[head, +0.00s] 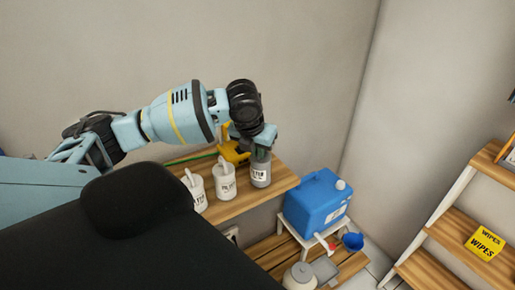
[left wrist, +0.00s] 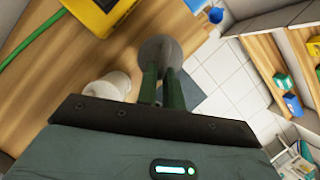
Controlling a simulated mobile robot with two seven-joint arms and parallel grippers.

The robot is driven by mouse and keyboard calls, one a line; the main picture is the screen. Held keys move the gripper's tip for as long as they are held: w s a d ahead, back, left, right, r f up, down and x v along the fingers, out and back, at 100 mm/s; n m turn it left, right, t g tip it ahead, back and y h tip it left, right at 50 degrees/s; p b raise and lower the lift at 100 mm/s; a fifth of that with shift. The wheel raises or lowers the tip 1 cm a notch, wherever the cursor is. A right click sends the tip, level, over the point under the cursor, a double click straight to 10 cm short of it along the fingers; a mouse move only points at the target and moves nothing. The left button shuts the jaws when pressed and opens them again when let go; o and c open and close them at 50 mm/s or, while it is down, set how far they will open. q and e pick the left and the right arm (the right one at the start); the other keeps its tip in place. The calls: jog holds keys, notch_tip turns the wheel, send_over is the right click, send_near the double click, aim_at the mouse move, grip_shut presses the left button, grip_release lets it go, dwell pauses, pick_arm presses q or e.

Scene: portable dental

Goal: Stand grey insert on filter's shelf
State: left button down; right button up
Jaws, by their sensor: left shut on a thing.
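The grey insert (head: 260,174) is a grey cylinder with a pale label, upright near the right end of the wooden shelf (head: 232,206). My left gripper (head: 262,151) is above it, shut on its upper part. In the left wrist view, the two dark green fingers (left wrist: 163,88) are close together and meet the round grey insert (left wrist: 158,50). I cannot tell whether its base touches the shelf. Two white labelled containers (head: 223,182) (head: 196,189) stand to its left. I cannot tell which thing is the filter. My right gripper is not in view.
A yellow device (head: 234,150) with a green cable (head: 192,158) sits behind the insert. A blue tank (head: 316,202) stands on a white stand at the right, with a blue funnel (head: 353,241) beside it. A yellow wipes box (head: 485,243) is on the right-hand rack.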

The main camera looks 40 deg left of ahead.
pick_arm(q)
jog(key=shift+f, duration=0.55)
jog(key=c, duration=1.5)
grip_release()
jog(key=shift+o, duration=0.2)
jog(key=v, duration=0.7)
jog(key=shift+s+r, duration=0.15)
jog(key=shift+r, duration=0.3)
jog(key=shift+d+f, duration=0.1)
jog(key=shift+d, duration=0.05)
